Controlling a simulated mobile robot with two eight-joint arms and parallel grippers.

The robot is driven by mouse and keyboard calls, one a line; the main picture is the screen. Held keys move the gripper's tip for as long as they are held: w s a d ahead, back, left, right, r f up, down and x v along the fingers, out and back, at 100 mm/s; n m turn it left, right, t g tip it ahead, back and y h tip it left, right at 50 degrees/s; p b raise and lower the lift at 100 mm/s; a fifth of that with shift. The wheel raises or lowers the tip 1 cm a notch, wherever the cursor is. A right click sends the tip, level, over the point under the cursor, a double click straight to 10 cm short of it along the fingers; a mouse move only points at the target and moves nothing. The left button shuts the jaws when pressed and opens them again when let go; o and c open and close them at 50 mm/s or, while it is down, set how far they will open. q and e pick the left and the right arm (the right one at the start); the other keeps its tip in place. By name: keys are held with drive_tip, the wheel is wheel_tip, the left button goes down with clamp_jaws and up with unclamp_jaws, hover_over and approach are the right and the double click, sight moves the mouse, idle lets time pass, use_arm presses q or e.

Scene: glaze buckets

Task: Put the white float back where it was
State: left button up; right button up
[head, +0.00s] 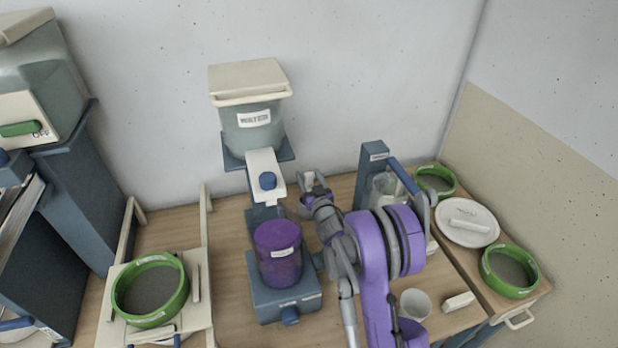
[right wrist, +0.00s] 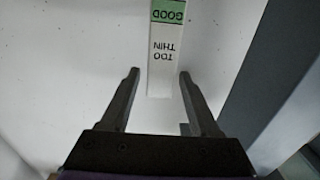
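A white upright strip with a green band (right wrist: 166,50) shows in the right wrist view, lettered "TOO THIN" and "GOOD" upside down; it looks like the white float. One end lies between the fingers of my right gripper (right wrist: 159,78), with a visible gap at the left finger, so the gripper looks open around it. In the head view my right gripper (head: 312,181) is near the back wall, right of the dispenser, with something whitish between its fingers. What lies below the strip is hidden. My left gripper is not in view.
A hopper dispenser (head: 250,120) stands left of the gripper, above a purple bucket (head: 278,250). A blue stand (head: 372,170) with a clear jar is to the right.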

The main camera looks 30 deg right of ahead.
drive_tip(key=shift+a+f, duration=0.1)
drive_tip(key=shift+f, duration=0.05)
drive_tip(key=shift+r+p, duration=0.35)
drive_tip(key=shift+r, duration=0.3)
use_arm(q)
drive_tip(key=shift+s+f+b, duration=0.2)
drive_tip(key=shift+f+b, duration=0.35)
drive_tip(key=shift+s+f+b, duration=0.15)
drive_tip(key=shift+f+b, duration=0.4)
use_arm(e)
drive_tip(key=v, duration=0.7)
drive_tip(key=shift+s, duration=0.25)
